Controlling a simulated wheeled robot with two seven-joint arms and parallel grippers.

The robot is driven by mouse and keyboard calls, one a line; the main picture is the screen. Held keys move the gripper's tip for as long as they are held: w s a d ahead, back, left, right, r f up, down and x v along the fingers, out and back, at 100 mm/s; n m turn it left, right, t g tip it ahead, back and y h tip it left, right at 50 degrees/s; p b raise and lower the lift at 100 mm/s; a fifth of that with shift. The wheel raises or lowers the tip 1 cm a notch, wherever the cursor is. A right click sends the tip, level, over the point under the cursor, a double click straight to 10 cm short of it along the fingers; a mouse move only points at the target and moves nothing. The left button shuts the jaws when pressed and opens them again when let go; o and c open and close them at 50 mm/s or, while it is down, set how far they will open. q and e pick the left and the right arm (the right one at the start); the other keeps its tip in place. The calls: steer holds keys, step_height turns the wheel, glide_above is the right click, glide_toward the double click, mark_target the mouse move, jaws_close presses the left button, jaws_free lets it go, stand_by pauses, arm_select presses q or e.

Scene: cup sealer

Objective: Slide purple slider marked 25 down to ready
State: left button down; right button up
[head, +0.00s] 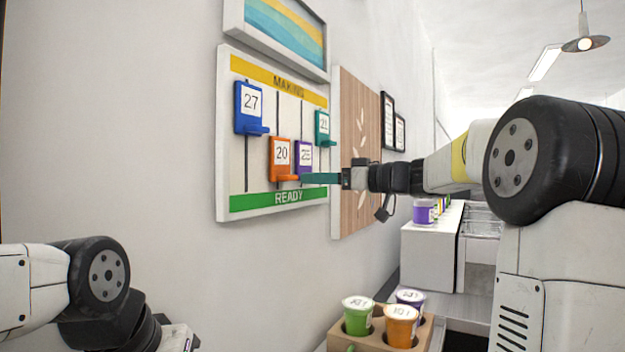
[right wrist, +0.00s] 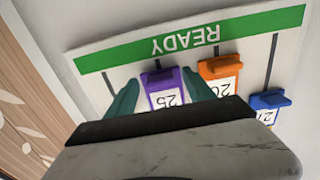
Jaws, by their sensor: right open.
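The purple slider marked 25 (head: 303,156) is on its vertical slot low on the wall board (head: 223,150), just above the green READY strip (head: 282,198). The yellow MAKING strip (head: 285,83) runs along the top. In the right wrist view the purple slider (right wrist: 165,92) sits between the two teal fingers of my right gripper (right wrist: 160,77), its tab a short gap from the READY strip (right wrist: 200,38). The right gripper (head: 312,178) is open around the slider; I cannot tell whether either finger touches it. My left arm shows at lower left, its gripper out of frame.
The orange slider 20 (head: 280,152) hangs low, close beside the purple one. The blue slider 27 (head: 249,106) and teal slider 21 (head: 322,125) are higher. A wooden panel (head: 350,200) adjoins the board. A cup holder (head: 415,340) with cups stands below.

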steer(key=v, duration=0.7)
steer(key=shift+d, duration=0.1)
